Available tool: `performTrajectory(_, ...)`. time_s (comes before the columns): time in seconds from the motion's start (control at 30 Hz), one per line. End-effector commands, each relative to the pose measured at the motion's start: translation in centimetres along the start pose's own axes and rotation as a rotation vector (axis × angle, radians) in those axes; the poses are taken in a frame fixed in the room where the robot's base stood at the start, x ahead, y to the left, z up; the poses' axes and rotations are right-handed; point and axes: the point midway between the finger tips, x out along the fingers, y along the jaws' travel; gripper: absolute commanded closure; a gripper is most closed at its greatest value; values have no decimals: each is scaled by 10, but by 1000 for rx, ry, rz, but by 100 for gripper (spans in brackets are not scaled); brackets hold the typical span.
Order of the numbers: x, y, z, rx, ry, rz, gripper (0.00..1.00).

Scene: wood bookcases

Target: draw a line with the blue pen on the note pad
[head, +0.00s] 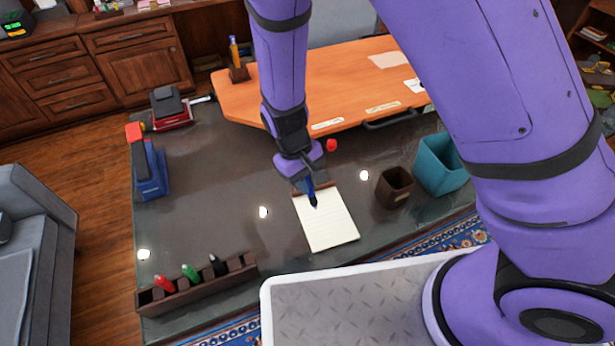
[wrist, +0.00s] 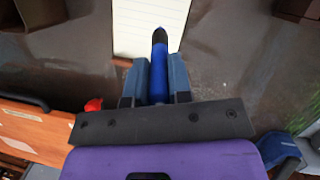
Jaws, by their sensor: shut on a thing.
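The blue pen (wrist: 158,72) is held between the fingers of my gripper (wrist: 157,82), with its dark tip pointing away from the wrist. In the head view the pen (head: 311,192) points down over the top part of the note pad (head: 331,228). My gripper (head: 308,183) is shut on it just above the pad's brown top edge. The note pad is white and lined, and it lies flat on the dark desk; part of it also shows in the wrist view (wrist: 135,32). I cannot tell whether the tip touches the paper. I see no clear mark on the page.
A brown pen rack (head: 195,288) with red, green and black pens stands at the front left. A brown cup (head: 394,187) and a teal bin (head: 440,165) stand right of the pad. A red object (head: 331,145) lies behind it. The desk (head: 225,180) left of the pad is mostly clear.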

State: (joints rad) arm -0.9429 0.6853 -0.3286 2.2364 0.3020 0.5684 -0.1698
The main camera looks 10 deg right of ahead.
Motion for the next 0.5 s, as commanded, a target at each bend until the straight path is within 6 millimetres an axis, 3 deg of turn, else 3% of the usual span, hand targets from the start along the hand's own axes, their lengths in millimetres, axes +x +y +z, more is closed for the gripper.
performTrajectory(0.5,42,-3,-12,1,-1,0,100)
